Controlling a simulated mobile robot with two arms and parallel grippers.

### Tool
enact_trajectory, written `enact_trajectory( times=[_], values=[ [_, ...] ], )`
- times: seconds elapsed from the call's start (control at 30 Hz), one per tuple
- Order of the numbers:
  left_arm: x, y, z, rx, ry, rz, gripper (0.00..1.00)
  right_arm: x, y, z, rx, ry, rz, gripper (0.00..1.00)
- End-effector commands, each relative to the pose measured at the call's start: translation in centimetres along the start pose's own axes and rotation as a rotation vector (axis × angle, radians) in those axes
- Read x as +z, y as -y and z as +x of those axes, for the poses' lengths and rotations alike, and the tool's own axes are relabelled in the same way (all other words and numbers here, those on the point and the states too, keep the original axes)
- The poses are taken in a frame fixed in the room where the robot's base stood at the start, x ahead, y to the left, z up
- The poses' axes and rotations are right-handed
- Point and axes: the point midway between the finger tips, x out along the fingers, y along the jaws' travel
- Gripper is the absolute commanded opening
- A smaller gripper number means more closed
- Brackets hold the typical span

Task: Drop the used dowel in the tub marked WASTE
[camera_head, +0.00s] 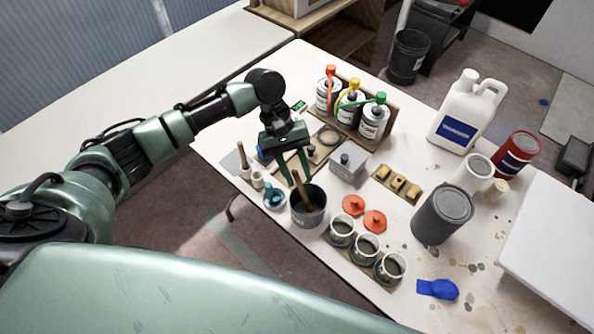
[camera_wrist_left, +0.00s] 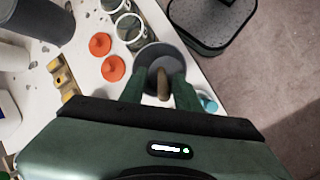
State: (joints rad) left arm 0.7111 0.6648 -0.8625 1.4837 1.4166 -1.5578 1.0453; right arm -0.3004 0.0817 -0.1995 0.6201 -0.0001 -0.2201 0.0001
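The brown wooden dowel (camera_head: 302,190) stands tilted in the dark grey tub (camera_head: 309,218), its upper end above the rim. The tub's marking is too small to read. My left gripper (camera_head: 297,178) is just above the tub with its fingers spread on either side of the dowel's upper end. In the left wrist view, the dowel (camera_wrist_left: 163,86) shows between the two green fingers with a gap on each side, over the tub (camera_wrist_left: 150,52). The dowel's lower end is hidden inside the tub. My right gripper is not in view.
Close to the tub are a teal cup (camera_head: 274,196), orange lids (camera_head: 375,220), and glass jars (camera_head: 342,232). A grey block (camera_head: 348,165), bottles with coloured caps (camera_head: 350,104), a grey can (camera_head: 442,215) and a white jug (camera_head: 465,115) stand farther off. A blue glove-like item (camera_head: 438,289) lies at the front.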

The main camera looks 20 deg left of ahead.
Motion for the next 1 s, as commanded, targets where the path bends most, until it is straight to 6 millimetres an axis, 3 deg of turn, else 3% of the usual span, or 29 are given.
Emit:
enact_trajectory(
  times=[0.37, 0.8, 1.0],
  values=[
    [0.0, 0.0, -0.3, 0.001, -0.001, 0.0, 0.38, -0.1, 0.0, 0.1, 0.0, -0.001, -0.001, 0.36],
    [-0.1, 0.0, -6.7, 0.002, -0.002, 0.0, 0.38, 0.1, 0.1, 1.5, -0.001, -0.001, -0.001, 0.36],
    [0.0, 0.0, -7.8, 0.0, 0.0, 0.0, 0.38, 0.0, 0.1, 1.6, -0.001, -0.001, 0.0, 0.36]
  ],
)
